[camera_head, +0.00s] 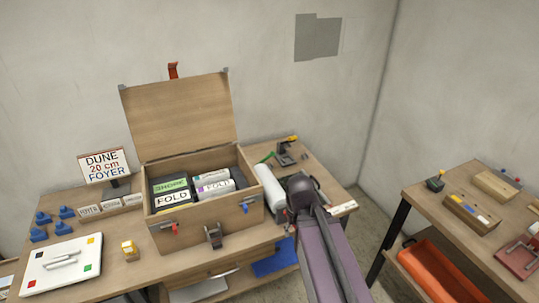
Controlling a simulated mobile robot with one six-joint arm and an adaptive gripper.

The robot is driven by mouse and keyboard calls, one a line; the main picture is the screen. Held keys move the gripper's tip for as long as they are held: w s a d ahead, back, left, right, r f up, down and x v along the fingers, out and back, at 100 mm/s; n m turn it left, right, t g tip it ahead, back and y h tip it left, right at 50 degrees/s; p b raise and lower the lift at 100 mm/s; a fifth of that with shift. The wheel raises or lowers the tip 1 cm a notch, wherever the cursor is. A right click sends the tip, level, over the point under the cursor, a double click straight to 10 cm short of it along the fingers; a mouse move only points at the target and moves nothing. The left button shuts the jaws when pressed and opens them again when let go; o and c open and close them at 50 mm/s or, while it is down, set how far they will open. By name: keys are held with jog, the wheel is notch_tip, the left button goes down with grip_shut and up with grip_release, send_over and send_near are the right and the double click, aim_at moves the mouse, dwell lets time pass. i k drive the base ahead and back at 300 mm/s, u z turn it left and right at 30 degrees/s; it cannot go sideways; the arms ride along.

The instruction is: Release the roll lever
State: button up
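A white roll (270,187) lies on the wooden table, just right of the open wooden box. A small green piece (267,157) shows at its far end; I cannot tell whether this is the roll lever. A dark stand with a yellow top (286,151) stands behind the roll. My arm reaches in from the bottom, and the dark end with my gripper (303,190) is over the table, right of the roll. Its fingers are not clear, and it covers part of the table there. I cannot tell whether it touches anything.
The open wooden box (231,213) holds labelled rolls, including one marked FOLD. A sign (104,165) reads DUNE 20 cm FOYER. Blue pieces and a white board (62,266) are at left. A second table (475,215) stands right, above an orange bin (440,272), with floor between.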

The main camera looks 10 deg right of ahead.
aim_at(272, 153)
jog(key=z, duration=0.1)
jog(key=i, duration=0.95)
jog(key=u, duration=0.1)
